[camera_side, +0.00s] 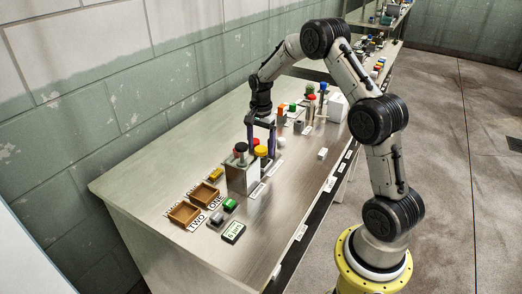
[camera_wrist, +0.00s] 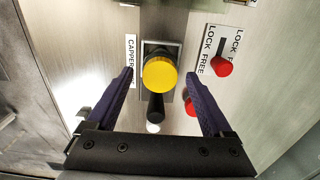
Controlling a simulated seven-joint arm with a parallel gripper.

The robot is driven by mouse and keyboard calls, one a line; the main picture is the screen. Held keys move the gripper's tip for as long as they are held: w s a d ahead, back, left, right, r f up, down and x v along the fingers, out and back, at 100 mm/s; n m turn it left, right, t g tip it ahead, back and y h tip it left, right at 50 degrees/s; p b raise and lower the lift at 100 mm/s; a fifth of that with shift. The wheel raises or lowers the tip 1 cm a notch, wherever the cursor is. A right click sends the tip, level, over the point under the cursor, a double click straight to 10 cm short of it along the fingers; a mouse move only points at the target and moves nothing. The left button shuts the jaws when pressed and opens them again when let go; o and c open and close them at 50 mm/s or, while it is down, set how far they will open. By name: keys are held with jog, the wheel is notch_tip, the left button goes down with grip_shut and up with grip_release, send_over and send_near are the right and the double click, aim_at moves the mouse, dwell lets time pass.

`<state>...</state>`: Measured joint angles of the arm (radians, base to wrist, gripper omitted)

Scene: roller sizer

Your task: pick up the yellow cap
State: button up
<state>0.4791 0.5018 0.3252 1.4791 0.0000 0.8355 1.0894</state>
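The yellow cap (camera_wrist: 160,73) is round and sits over a square metal-edged fitting beside the CAPPER label, near the middle of the wrist view. It also shows in the side view (camera_side: 261,150), just beneath my gripper (camera_side: 261,143). My gripper's purple fingers are open in the wrist view, one on each side of the cap in the picture, with visible gaps. Nothing is held. Whether the fingertips are down at the cap's height is hard to tell.
A black knob (camera_wrist: 155,106) stands close to the cap between the fingers. A red knob (camera_wrist: 222,66) sits on the LOCK FREE plate at right. In the side view, a grey box (camera_side: 242,179), wooden trays (camera_side: 185,213) and a green block (camera_side: 231,204) stand nearer the front.

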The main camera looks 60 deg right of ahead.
jog(key=c, duration=1.2)
